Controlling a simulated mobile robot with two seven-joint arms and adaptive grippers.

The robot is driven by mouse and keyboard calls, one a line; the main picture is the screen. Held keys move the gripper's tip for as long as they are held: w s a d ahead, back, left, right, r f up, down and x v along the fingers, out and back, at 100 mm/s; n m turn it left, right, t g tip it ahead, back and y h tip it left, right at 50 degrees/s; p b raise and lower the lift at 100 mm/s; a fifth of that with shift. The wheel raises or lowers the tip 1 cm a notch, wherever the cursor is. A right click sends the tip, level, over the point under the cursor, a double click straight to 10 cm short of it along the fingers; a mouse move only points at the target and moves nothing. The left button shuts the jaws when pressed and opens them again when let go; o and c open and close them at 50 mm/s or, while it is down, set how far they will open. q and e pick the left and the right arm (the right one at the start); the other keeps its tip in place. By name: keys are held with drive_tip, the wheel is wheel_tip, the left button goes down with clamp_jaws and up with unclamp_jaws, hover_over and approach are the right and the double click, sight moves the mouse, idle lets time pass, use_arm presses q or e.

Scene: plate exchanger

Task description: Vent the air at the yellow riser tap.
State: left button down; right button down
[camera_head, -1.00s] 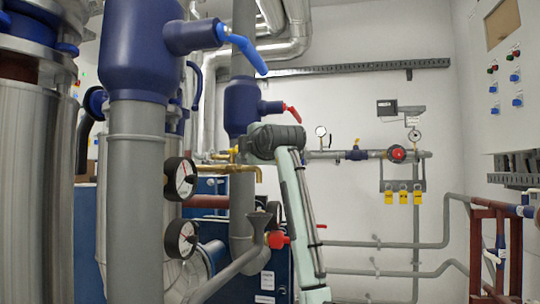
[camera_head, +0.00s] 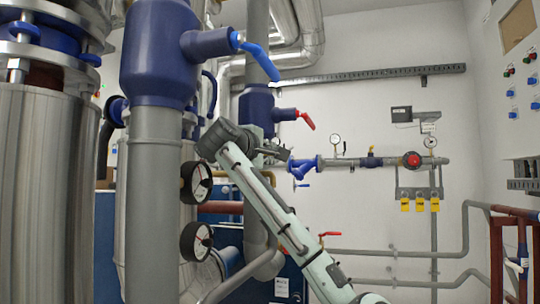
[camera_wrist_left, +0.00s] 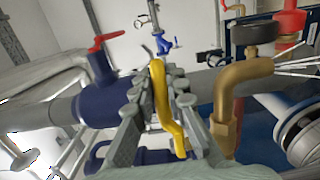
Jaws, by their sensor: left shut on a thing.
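The yellow tap lever (camera_wrist_left: 160,88) stands between the fingers of my left gripper (camera_wrist_left: 157,92) in the left wrist view. The gripper is shut on this lever, with the bent upper end showing past the fingertips. A brass elbow spout (camera_wrist_left: 240,75) is just to the right of the fingers, apart from them. In the head view my left arm reaches up to the grey riser, and its wrist hides the tap and lever. My right gripper is in neither view.
A blue valve with a red lever (camera_wrist_left: 108,42) is close on the left of the fingers. In the head view, two dial gauges (camera_head: 197,184) and a large blue valve with a blue lever (camera_head: 262,60) are left of and above my arm.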

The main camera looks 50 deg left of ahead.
use_arm(q)
drive_tip(key=shift+s+d+m+h, duration=0.1)
drive_tip(key=shift+d+m+h, duration=0.05)
drive_tip(key=shift+m+h, duration=0.3)
drive_tip(key=c, duration=1.5)
unclamp_jaws()
drive_tip(key=shift+c, duration=0.2)
